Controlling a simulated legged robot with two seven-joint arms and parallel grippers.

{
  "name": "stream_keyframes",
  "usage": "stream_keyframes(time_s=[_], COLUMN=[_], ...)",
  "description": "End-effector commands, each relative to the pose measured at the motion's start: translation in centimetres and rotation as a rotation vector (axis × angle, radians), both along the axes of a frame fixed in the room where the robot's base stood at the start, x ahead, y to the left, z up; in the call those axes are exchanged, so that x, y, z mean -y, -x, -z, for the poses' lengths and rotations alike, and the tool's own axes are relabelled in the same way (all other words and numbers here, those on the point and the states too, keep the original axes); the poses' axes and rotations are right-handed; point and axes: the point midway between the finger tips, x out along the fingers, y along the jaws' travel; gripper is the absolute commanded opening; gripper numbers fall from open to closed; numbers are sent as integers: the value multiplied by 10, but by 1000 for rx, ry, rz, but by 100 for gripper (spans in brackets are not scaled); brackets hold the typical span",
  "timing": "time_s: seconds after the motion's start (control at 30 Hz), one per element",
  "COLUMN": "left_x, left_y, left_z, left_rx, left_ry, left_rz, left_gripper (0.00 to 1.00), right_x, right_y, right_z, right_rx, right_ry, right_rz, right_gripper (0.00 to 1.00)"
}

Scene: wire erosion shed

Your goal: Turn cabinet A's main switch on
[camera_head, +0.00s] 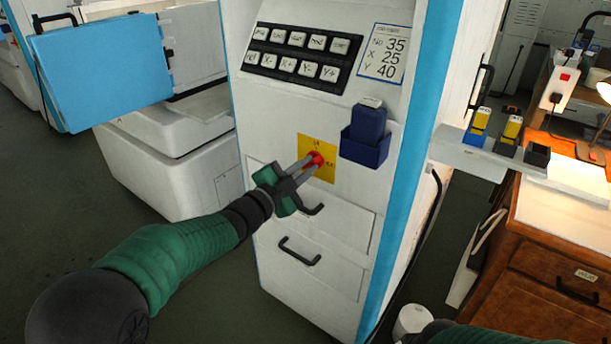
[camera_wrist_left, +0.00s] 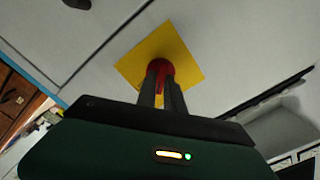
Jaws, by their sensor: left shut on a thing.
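The main switch is a red rotary knob (camera_head: 316,158) on a yellow plate (camera_head: 328,176) on the front of a white and blue cabinet (camera_head: 335,225). My left gripper (camera_head: 309,163) reaches up to it from the lower left, its two fingers shut on the red knob. In the left wrist view the fingers (camera_wrist_left: 160,88) close around the knob (camera_wrist_left: 160,67), in front of the yellow plate (camera_wrist_left: 185,55). The fingers partly hide the knob and its angle is hard to tell. My right gripper is not in view; a dark green arm part shows at the bottom edge.
A dark blue holder (camera_head: 363,146) sits right of the plate, below a label card. A button panel (camera_head: 301,55) is above. Drawer handles (camera_head: 299,251) stick out below. A wooden desk (camera_head: 545,235) with a lit lamp stands right, near a shelf (camera_head: 490,150) with small yellow-topped items.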

Motion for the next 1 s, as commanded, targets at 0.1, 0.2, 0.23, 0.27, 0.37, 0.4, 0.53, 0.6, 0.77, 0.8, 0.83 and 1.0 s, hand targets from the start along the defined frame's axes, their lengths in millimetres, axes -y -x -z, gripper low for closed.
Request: stream_keyframes(time_s=[0.1,0.2,0.23,0.27,0.37,0.4,0.53,0.6,0.77,0.8,0.83,1.0], left_x=[2,2,2,3,2,2,3,3,3,3,3,4], left_y=[1,1,2,2,1,2,2,2,2,2,2,2], left_z=[7,8,8,8,9,9,10,10,10,10,10,10], left_rx=[63,118,135,152,203,224,284,312,362,371,377,402], left_ry=[-92,-169,-190,-212,-289,-316,-399,-438,-511,-524,-533,-569], left_rz=[3,4,3,4,4,3,6,5,7,7,7,8], left_gripper=[0,0,0,0,0,0,0,0,0,0,0,0], right_x=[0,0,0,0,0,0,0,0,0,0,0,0], right_y=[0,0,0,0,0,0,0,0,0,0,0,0], right_z=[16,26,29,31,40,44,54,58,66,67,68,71], right_rx=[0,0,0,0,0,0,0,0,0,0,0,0], right_ry=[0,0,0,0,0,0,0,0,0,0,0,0], right_rz=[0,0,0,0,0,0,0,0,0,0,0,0], right_gripper=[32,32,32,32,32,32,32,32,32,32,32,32])
